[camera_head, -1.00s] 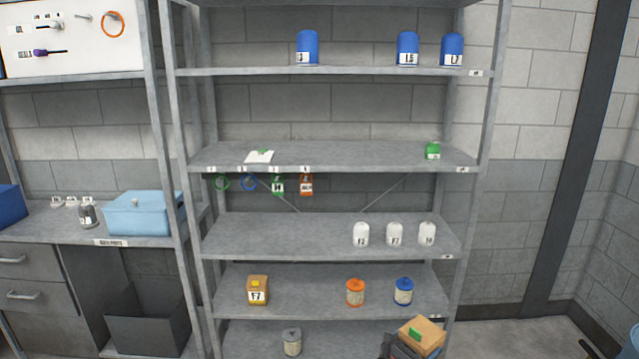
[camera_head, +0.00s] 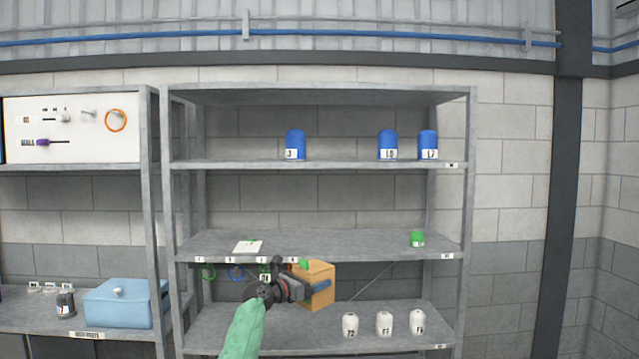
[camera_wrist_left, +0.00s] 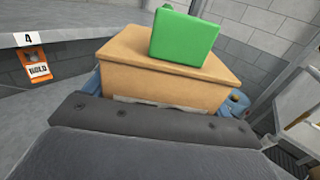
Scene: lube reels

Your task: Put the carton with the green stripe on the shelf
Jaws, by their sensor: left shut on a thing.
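My right gripper is not in view.
The middle board holds a white card (camera_head: 248,246) at left and a green can (camera_head: 417,239) at right, with free room between. Blue bottles (camera_head: 387,145) stand above, white bottles (camera_head: 384,323) below.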

